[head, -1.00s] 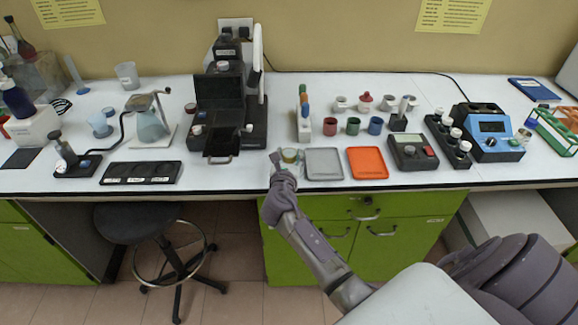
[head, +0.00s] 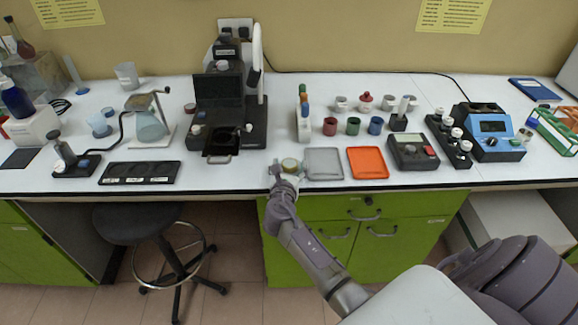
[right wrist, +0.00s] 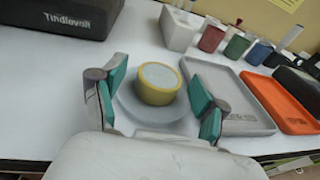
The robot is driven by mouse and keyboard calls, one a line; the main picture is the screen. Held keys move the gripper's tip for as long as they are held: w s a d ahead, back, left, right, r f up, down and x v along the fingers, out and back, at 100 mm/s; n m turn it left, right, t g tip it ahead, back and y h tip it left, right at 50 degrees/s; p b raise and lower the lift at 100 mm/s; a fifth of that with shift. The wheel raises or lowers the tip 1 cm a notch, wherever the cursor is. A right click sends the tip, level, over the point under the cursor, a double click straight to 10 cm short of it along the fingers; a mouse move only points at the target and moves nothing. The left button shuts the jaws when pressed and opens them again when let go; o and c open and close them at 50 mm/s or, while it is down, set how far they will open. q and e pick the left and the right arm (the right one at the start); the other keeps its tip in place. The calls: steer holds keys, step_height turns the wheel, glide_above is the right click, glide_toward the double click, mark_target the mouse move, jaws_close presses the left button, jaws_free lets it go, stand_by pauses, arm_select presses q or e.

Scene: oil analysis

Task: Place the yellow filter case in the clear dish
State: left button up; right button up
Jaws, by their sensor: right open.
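The yellow filter case (right wrist: 157,84) is a short round yellow case with a pale top. In the right wrist view it sits inside the round clear dish (right wrist: 158,112), toward the dish's far side. In the head view the case (head: 290,164) shows small at the bench's front edge, left of the grey tray. My right gripper (right wrist: 158,110) is open, its teal-padded fingers on either side of the dish and case, not touching the case. In the head view my right gripper (head: 284,173) is just in front of the case. My left gripper is not in view.
A grey tray (head: 324,162) and an orange tray (head: 367,162) lie to the right. A black microscope-like instrument (head: 231,100) stands to the left behind. Several small coloured cups stand behind the trays. The bench's front edge is close to my right gripper.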

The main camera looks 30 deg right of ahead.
steer(key=shift+r, duration=0.2)
steer(key=shift+s+a, duration=0.25)
steer(key=v, duration=1.1)
steer(key=s+a+f+m+g+y, duration=0.2)
steer(key=s+f+m, duration=0.15)
steer(key=f, duration=0.75)
steer(key=s+a+f+m+g+y, duration=0.25)
steer(key=s+f, duration=0.25)
steer(key=f, duration=0.5)
steer(key=s+a+f+m+g+y, duration=0.1)
steer(key=s+a+f+m+y, duration=0.2)
steer(key=f, duration=0.8)
steer(key=s+f+m+g+y, duration=0.1)
steer(key=s+f+m, duration=0.4)
steer(key=s, duration=0.6)
steer(key=s+f+m+g+y, duration=0.1)
steer(key=s+f+m+g, duration=0.2)
steer(key=s+f+m, duration=0.3)
steer(key=s+d+f+m+g+y, duration=0.1)
steer(key=s+f+m, duration=0.4)
steer(key=s, duration=1)
steer(key=shift+s+f+m+g, duration=0.3)
steer(key=shift+s+f+g, duration=0.05)
steer(key=shift+f+g, duration=0.15)
